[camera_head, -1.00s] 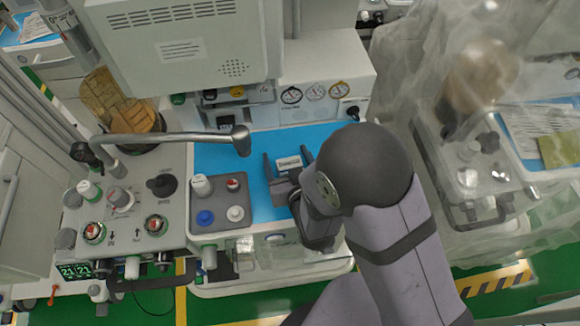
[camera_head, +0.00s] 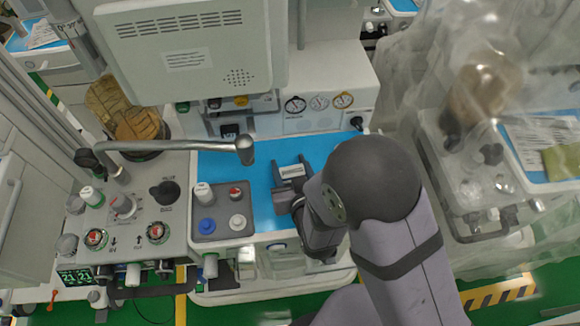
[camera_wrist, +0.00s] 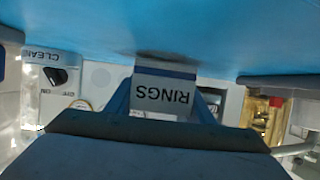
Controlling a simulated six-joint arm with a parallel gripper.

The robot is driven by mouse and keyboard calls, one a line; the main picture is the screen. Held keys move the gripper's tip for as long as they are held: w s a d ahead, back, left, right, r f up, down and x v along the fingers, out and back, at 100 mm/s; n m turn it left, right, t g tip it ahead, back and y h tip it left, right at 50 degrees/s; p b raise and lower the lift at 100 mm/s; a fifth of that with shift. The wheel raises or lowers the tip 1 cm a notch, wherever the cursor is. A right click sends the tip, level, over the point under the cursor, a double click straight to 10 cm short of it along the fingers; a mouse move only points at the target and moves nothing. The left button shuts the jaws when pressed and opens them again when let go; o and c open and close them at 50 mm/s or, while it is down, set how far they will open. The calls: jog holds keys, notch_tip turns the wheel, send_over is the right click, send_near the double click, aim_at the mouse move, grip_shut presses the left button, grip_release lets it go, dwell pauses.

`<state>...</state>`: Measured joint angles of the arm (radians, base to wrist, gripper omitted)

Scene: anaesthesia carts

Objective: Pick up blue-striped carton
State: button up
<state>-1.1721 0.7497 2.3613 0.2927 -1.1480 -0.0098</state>
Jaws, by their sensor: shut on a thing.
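The blue-striped carton (camera_head: 292,171) is a small white box on the blue work surface (camera_head: 262,205) of the cart, seen in the head view. In the wrist view the carton (camera_wrist: 160,95) shows upside-down lettering, "RINGS", with a blue band along its upper edge. My gripper (camera_head: 290,177) is shut on the carton, with one dark finger on each side. In the wrist view the carton's edge is close to or touching the blue surface; I cannot tell which. Part of the carton is hidden by my gripper.
A grey tray (camera_head: 222,228) with several small caps and bottles lies left of my gripper. A metal arm (camera_head: 190,144) reaches over the surface. Gauges (camera_head: 318,103) line the panel behind. A plastic-draped cart (camera_head: 470,190) stands at the right. Blue surface between tray and carton is clear.

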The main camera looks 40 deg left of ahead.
notch_tip(320, 180, up, 10)
jog(key=shift+f, duration=0.25)
dwell(0.4)
jog(key=w+d+r+m+t+h+p, duration=0.1)
jog(key=w+d+r+m+t+h, duration=0.3)
jog(key=w+d, duration=0.65)
jog(key=w+d+r+m+h+p, duration=0.15)
jog(key=w+d+r, duration=0.5)
jog(key=w, duration=0.75)
jog(key=w+d+r+n+y, duration=0.1)
jog(key=w+r+y, duration=0.1)
jog(key=w+r, duration=0.1)
jog(key=a+n+g+y, duration=0.2)
jog(key=a, duration=0.1)
jog(key=s+a+n+g+y, duration=0.1)
jog(key=a, duration=0.1)
jog(key=shift+a+f+n+p, duration=0.1)
jog(key=shift+a+n+p, duration=0.1)
jog(key=shift+n+p, duration=0.1)
